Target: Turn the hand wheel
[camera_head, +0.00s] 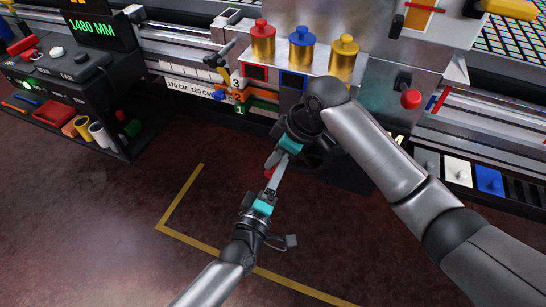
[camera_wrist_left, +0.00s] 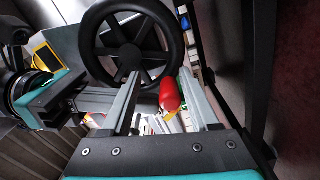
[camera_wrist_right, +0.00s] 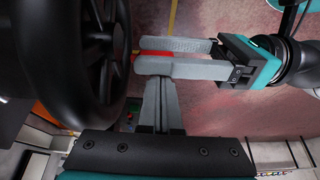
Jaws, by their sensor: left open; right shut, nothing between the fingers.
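The black hand wheel (camera_wrist_left: 88,38) has spokes and a thick round rim. It also fills the left of the right wrist view (camera_wrist_right: 82,70). In the head view it is mostly hidden behind my right arm. Its red handle (camera_wrist_left: 169,95) lies between the fingers of my left gripper (camera_wrist_left: 160,78), which is open; I cannot tell whether either finger touches it. In the head view a little red (camera_head: 268,173) shows at the left fingers. My right gripper (camera_wrist_right: 158,84) is shut and empty beside the rim, its tips close to the left fingers.
The machine carries red, blue and gold weights (camera_head: 302,52) on top. A black shelf unit (camera_head: 110,135) with coloured parts stands at the left. A yellow line (camera_head: 180,195) marks the open floor. The two grippers are crowded close together at the wheel.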

